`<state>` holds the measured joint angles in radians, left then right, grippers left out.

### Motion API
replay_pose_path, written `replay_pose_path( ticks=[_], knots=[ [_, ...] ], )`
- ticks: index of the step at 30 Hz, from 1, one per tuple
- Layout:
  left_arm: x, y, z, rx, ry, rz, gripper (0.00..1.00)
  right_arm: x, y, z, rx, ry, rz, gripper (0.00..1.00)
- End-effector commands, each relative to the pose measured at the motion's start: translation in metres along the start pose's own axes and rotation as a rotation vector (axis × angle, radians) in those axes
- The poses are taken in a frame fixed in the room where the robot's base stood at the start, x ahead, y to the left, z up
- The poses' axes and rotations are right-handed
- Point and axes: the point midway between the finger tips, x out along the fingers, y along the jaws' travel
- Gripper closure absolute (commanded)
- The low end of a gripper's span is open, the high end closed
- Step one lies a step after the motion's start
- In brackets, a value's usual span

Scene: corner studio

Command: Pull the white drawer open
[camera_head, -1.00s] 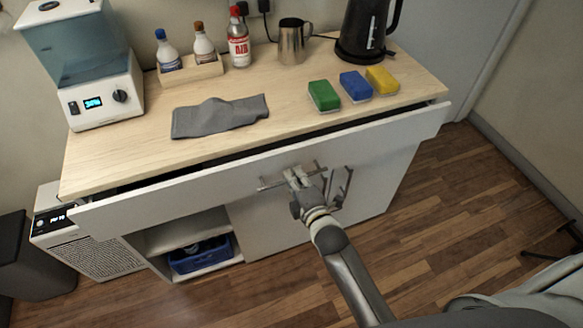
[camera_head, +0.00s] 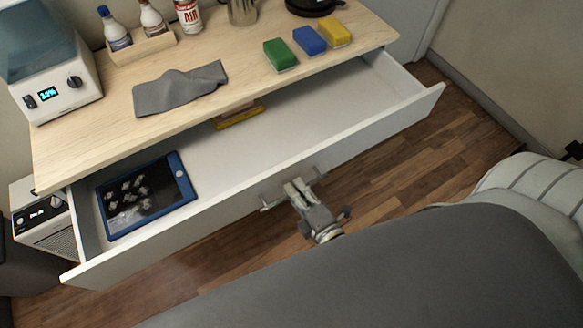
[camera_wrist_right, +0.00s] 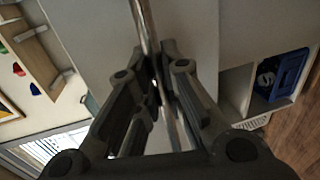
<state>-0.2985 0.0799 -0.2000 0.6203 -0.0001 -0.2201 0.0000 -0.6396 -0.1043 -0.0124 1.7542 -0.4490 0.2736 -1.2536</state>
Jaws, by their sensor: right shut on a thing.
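The white drawer (camera_head: 385,128) stands well out from under the wooden counter top in the head view, its inside showing. A metal bar handle (camera_head: 268,204) runs along the middle of its front. My right gripper (camera_head: 297,190) is shut on this handle. In the right wrist view the handle (camera_wrist_right: 147,25) passes between the dark fingers (camera_wrist_right: 163,75). Inside the drawer, a blue-framed tablet-like thing (camera_head: 147,196) lies at the left and a yellow item (camera_head: 240,116) lies near the back middle. My left gripper is not in view.
On the counter (camera_head: 200,55) are a grey cloth (camera_head: 180,90), green (camera_head: 280,55), blue (camera_head: 309,40) and yellow (camera_head: 335,33) sponges, bottles and a white appliance (camera_head: 62,90). A blue crate (camera_wrist_right: 285,75) sits in the lower shelf. Wooden floor shows at the right.

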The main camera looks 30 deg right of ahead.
Motion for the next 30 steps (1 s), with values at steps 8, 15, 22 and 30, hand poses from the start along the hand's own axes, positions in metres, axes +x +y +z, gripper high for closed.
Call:
replay_pose_path(
  ticks=[8,15,22,30],
  knots=[
    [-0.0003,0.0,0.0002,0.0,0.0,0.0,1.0,-0.0023,-0.0014,0.0004,0.001,-0.002,-0.002,1.0],
    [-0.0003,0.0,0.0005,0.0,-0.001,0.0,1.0,-0.002,-0.0013,0.0004,0.001,-0.002,-0.002,0.77],
    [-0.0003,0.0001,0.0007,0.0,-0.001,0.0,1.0,-0.0018,-0.0008,0.0002,0.001,-0.001,-0.001,0.69],
    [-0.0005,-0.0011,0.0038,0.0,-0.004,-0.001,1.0,-0.0113,-0.0015,0.0002,0.001,-0.001,-0.002,0.69]
  ],
)
